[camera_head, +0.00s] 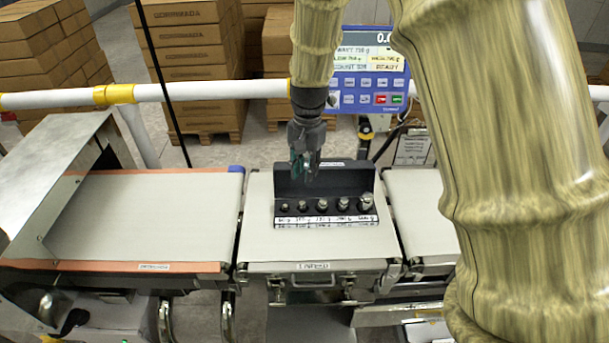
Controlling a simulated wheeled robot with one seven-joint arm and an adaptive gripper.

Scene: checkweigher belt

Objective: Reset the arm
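My gripper (305,172) hangs from my arm at the middle of the view, pointing down. It is in front of or above the back of a black weight holder (322,180). Its fingers are small and dark here, and I cannot tell whether they are open or shut. My arm, in a tan ribbed cover, comes in from the right and reaches over the belt. The holder stands on the middle belt section (262,245) with a row of several metal weights (321,206) and white labels along its front.
A left belt (140,215) with a metal hood (60,170) and a right belt (425,205) flank the middle section. A blue display panel (368,85) and a white rail (225,90) stand behind. Stacked cartons (190,50) are on pallets beyond.

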